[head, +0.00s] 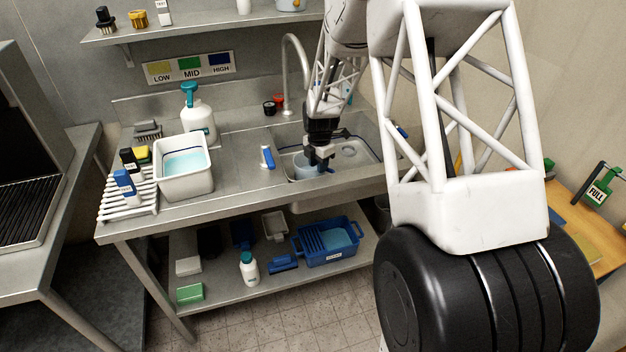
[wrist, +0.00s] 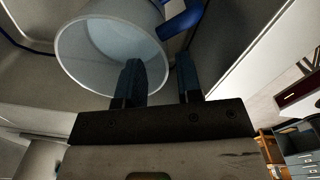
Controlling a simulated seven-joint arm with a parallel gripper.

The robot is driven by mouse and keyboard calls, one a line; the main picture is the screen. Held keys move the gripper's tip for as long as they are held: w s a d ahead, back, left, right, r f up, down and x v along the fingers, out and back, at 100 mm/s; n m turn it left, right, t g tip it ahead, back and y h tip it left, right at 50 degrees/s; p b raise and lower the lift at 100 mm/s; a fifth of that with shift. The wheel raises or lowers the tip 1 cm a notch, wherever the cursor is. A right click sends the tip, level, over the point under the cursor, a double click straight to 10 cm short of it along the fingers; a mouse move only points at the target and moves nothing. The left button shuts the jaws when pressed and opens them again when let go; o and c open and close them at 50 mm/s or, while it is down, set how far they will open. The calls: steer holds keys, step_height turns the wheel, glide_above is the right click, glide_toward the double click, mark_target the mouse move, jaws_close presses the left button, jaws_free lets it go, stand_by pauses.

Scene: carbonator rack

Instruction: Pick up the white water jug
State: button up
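The white water jug (head: 304,168) sits in the sink basin, partly hidden by my gripper. In the wrist view the jug (wrist: 85,45) shows its round open mouth, pale inside, with a blue handle (wrist: 182,24) at its right side. My gripper (wrist: 160,62) is open, its two dark fingers apart with nothing clearly between them. One finger overlaps the jug's mouth in the picture, and the other lies below the handle. I cannot tell whether a finger touches the jug. In the head view my gripper (head: 319,164) points down at the jug.
The faucet (head: 304,75) rises behind the sink. Left of the basin are a blue-and-white item (head: 267,158), a white tub (head: 184,190) of water, a pump bottle (head: 198,118) and a rack (head: 115,205). A blue crate (head: 327,257) sits on the lower shelf.

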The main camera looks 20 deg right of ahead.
steer(key=shift+d+f, duration=0.1)
steer(key=shift+f, duration=1.95)
steer(key=shift+c, duration=0.2)
jaws_close()
